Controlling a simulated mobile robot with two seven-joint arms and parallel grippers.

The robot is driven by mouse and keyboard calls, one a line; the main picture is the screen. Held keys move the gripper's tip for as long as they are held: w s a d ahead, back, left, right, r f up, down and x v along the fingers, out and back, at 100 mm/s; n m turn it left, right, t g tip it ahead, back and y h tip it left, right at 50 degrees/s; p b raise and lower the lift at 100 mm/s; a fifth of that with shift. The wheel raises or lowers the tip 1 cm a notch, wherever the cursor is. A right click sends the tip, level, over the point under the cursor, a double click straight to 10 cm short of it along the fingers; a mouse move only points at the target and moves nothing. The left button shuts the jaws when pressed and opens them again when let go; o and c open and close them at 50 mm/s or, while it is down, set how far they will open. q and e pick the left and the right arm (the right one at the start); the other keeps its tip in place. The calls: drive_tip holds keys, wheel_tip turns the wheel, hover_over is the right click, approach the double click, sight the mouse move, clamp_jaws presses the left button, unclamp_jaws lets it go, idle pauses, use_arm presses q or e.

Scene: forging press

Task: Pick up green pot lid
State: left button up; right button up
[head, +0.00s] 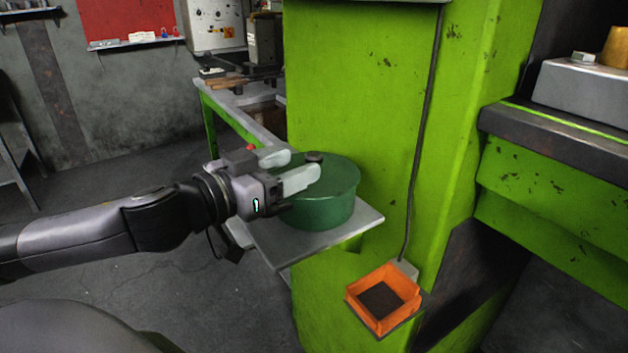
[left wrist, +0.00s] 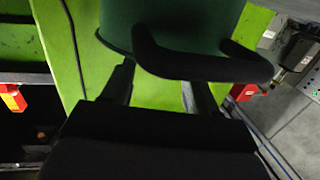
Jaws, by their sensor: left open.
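The green pot (head: 325,212) stands on a grey shelf plate against the green press column. Its green lid (head: 338,172) sits on top, with a small dark knob (head: 314,157). My left gripper (head: 303,165) is open at the near left side of the lid, its fingertips close to the knob. I cannot tell whether they touch it. My right gripper is not in view.
The grey shelf plate (head: 300,249) has bare room in front of the pot. An orange bin (head: 384,298) hangs below it on the column. The green press column (head: 370,80) rises directly behind the pot. A green workbench (head: 228,122) with tools stands behind left.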

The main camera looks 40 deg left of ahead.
sight(314, 154)
use_arm(q)
drive_tip(key=shift+r+p+x, duration=0.2)
drive_tip(key=shift+x, duration=0.65)
drive_tip(key=shift+r+p+x, duration=0.15)
drive_tip(key=shift+r+x, duration=0.05)
drive_tip(key=shift+x, duration=0.6)
drive_tip(key=shift+p+x, duration=0.3)
drive_tip(key=shift+x, duration=0.65)
drive_tip(key=shift+f, duration=0.15)
drive_tip(key=shift+c, duration=0.2)
drive_tip(key=c, duration=1)
clamp_jaws()
